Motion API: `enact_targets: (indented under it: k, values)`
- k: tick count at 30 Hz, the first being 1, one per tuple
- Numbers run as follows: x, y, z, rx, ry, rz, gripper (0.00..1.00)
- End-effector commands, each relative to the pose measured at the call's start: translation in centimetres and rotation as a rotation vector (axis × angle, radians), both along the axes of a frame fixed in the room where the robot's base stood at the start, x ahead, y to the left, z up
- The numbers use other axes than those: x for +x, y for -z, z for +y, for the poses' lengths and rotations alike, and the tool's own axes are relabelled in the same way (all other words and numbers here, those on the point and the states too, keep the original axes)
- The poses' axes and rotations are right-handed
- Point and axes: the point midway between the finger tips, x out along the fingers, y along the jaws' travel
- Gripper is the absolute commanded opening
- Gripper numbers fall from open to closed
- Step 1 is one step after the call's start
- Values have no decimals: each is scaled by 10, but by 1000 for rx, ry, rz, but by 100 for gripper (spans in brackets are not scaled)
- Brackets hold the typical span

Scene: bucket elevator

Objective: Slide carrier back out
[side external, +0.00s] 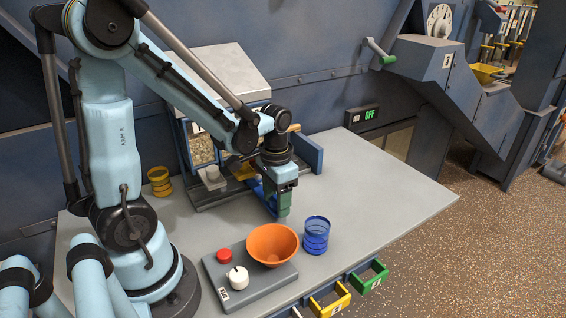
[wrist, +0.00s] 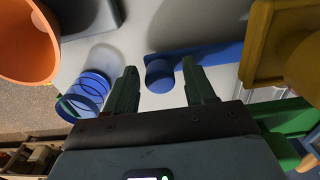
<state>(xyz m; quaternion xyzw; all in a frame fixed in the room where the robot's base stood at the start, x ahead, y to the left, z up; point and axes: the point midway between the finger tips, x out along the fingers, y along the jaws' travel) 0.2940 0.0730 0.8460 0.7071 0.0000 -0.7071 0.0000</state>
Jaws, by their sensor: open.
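The carrier appears as a blue bar (wrist: 215,54) with an upright round blue knob (wrist: 159,76) at its end in the wrist view. In the side view a little of its blue (side external: 268,196) shows beside my gripper (side external: 283,210). My gripper's green fingers are open and point down over the table. In the wrist view the knob shows between the two fingertips (wrist: 158,73), with a gap on each side. A yellow bucket (wrist: 262,45) is at the bar's far end. It shows partly hidden behind my arm in the side view (side external: 242,173).
A blue ringed cup (side external: 316,235) stands close right of the bowl. The table's right side (side external: 385,195) is clear. A panel reads OFF (side external: 370,113).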

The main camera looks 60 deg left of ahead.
Motion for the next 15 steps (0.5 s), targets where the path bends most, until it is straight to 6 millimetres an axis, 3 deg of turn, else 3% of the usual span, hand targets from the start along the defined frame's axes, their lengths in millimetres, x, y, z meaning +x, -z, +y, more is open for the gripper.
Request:
enact_targets:
  k: [2,9,15]
  values:
    - [0,0,0,0,0,0,53]
    - [0,0,0,0,0,0,16]
    - [3,0,0,0,0,0,15]
